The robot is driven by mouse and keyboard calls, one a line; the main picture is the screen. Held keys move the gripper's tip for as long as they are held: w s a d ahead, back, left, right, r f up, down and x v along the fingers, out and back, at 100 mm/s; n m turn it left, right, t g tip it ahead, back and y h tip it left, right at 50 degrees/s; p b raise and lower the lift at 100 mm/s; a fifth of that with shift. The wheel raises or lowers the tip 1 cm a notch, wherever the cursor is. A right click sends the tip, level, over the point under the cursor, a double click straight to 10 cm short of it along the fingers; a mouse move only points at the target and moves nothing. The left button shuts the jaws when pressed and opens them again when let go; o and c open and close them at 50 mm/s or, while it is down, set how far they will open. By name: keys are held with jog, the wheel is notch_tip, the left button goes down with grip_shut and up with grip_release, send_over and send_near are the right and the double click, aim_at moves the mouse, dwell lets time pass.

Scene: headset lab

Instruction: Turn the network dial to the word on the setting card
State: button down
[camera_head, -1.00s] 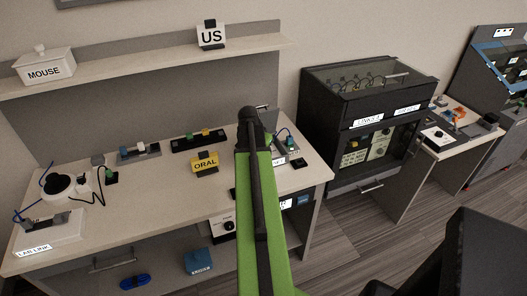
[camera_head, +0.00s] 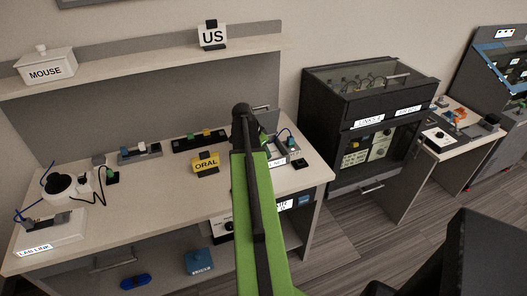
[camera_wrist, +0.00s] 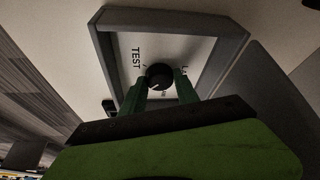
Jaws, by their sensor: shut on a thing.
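In the wrist view, a round black dial (camera_wrist: 158,71) sits on a white panel (camera_wrist: 122,45) with a grey raised frame. The word TEST is printed to its left, and a word starting with LA to its right is partly covered by a finger. Another label below is too small to read. My gripper (camera_wrist: 160,79) is shut on the dial, one green finger on each side. Where the dial points is not clear. In the head view my arm hides the gripper and the dial. A US card (camera_head: 212,36) stands on the shelf, and a yellow ORAL card (camera_head: 206,163) on the desk.
A white MOUSE box (camera_head: 46,67) is on the shelf (camera_head: 130,73). Cables and small devices lie on the desk (camera_head: 150,190). A black glass-topped cabinet (camera_head: 345,105) stands right of the desk. Blue items lie below the desk. Floor shows between desk and cabinet.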

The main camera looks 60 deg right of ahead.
jog(key=shift+s, duration=0.2)
jog(key=c, duration=0.9)
grip_release()
jog(key=shift+d, duration=0.1)
jog(key=shift+w, duration=0.1)
jog(key=p+v, duration=0.7)
jog(key=shift+r, duration=0.2)
jog(key=shift+w, duration=0.1)
